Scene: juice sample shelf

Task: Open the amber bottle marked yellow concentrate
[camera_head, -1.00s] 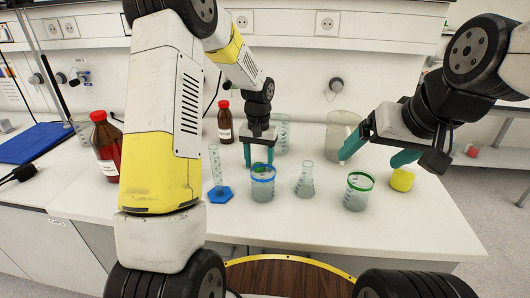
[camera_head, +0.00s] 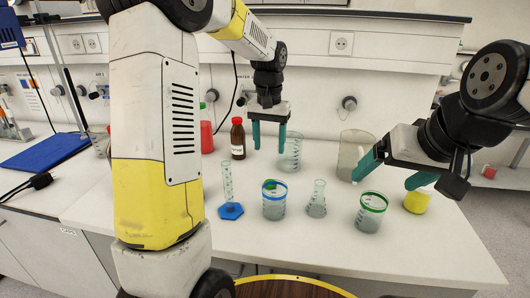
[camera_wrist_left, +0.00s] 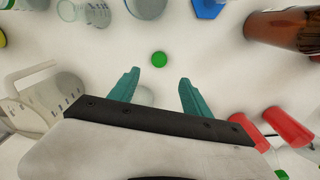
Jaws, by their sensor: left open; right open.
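A small amber bottle (camera_head: 238,140) with a red cap and pale label stands upright at the back of the bench in the head view. Its label is too small to read. A brown bottle (camera_wrist_left: 285,28) shows at the upper right of the left wrist view; I cannot tell whether it is the same one. My left gripper (camera_head: 269,137) is open and empty, just right of the small bottle and apart from it; its fingers also show in the left wrist view (camera_wrist_left: 158,88). My right gripper (camera_head: 393,175) is open, above the right side of the bench.
A blue-rimmed beaker (camera_head: 273,203), flask (camera_head: 317,200), green-rimmed beaker (camera_head: 370,214) and yellow-filled container (camera_head: 416,202) line the front. A cylinder on a blue base (camera_head: 230,211) stands left of them. A red bottle (camera_head: 207,136) is partly behind my left arm.

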